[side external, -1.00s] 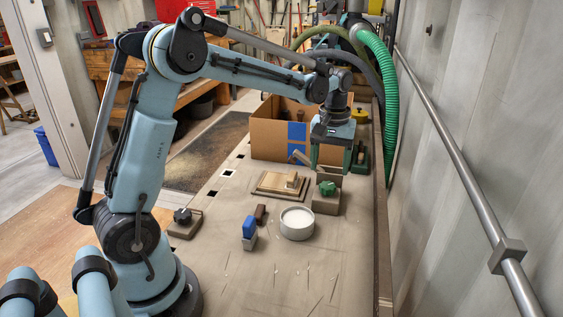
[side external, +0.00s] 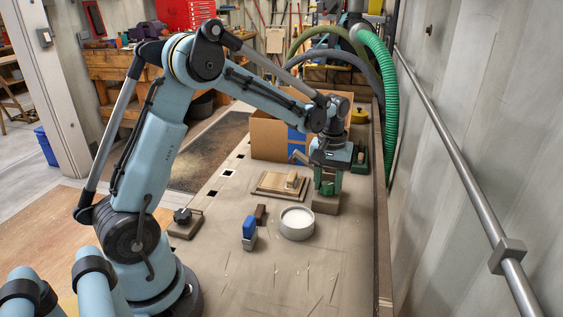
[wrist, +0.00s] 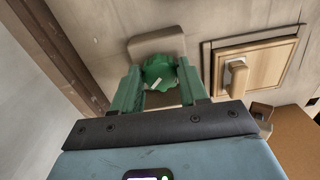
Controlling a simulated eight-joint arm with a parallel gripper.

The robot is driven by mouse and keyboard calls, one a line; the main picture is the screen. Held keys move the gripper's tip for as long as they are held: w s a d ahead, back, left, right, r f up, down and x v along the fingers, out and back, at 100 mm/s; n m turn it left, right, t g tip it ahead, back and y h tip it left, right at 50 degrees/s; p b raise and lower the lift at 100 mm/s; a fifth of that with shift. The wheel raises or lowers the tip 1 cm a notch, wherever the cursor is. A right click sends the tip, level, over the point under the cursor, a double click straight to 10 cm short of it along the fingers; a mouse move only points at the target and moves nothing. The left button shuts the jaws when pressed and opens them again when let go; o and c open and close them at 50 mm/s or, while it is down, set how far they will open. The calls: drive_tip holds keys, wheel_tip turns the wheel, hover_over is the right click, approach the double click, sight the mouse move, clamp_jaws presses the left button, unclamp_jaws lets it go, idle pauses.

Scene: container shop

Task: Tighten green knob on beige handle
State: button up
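The green lobed knob (wrist: 160,72) sits on a beige block (wrist: 158,43), which also shows in the side view (side external: 326,204). My gripper (side external: 328,185) points down over the knob. In the wrist view its two green fingers (wrist: 160,85) are apart, one on each side of the knob, with small gaps visible. Whether the fingertips touch the knob is hard to tell. In the side view the fingers mostly hide the knob.
A wooden plate with a small handle (side external: 270,188) lies just left of the block. A round white dish (side external: 297,223), a blue-topped stamp (side external: 249,230) and a dark knob on a base (side external: 183,219) stand nearer. A cardboard box (side external: 268,138) is behind.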

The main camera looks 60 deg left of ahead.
drive_tip(key=c, duration=0.4)
drive_tip(key=shift+m, duration=0.3)
drive_tip(key=m, duration=0.6)
drive_tip(key=shift+m, duration=0.3)
drive_tip(key=m, duration=0.6)
drive_tip(key=shift+a+m, duration=0.15)
drive_tip(key=shift+m, duration=0.15)
drive_tip(key=o, duration=1.1)
